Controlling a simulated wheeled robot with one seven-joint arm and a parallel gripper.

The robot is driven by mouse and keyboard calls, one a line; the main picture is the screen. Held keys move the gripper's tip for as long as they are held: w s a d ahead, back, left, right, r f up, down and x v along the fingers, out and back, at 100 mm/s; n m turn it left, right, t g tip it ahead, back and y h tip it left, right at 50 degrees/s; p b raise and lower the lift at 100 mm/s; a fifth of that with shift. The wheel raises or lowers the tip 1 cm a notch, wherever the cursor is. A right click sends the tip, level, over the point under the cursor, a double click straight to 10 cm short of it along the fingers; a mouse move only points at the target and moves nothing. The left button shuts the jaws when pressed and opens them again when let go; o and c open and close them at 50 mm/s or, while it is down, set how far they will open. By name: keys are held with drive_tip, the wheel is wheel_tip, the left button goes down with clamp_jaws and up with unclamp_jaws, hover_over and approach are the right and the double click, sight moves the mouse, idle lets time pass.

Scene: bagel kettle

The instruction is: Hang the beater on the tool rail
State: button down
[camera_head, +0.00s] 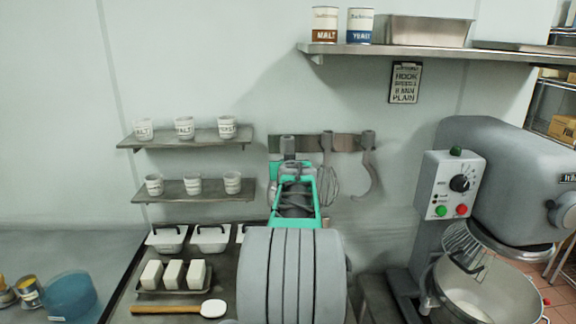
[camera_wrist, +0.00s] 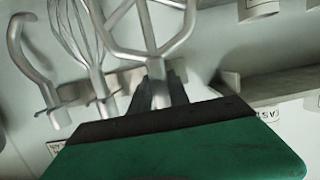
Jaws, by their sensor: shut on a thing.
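My gripper (camera_head: 293,180) is shut on the grey metal beater, in front of the left end of the tool rail (camera_head: 345,143). The wrist view shows its dark fingers (camera_wrist: 158,92) around the beater's shank, with the open flat frame of the beater (camera_wrist: 148,38) beyond them. In the head view the top of the beater's shank (camera_head: 288,146) overlaps the rail's left end; my gripper and arm hide most of the rest. I cannot tell whether the rail bears the beater. A whisk (camera_head: 328,186) and a dough hook (camera_head: 370,172) hang to its right.
Two small shelves with cups (camera_head: 185,188) are left of the rail. A high shelf (camera_head: 430,51) with cans and a pan is above. A mixer (camera_head: 500,170) with a bowl stands right. White bins (camera_head: 210,238) and white blocks (camera_head: 173,274) sit below left.

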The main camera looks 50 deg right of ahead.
drive_tip(key=shift+w+d+b, duration=0.15)
drive_tip(key=shift+d+b, duration=0.1)
drive_tip(key=shift+b, duration=0.1)
drive_tip(key=shift+r, duration=0.1)
drive_tip(key=shift+w+d, duration=0.1)
drive_tip(key=shift+w+d+p, duration=0.5)
drive_tip(key=shift+w+d, duration=0.4)
drive_tip(key=shift+d, duration=0.15)
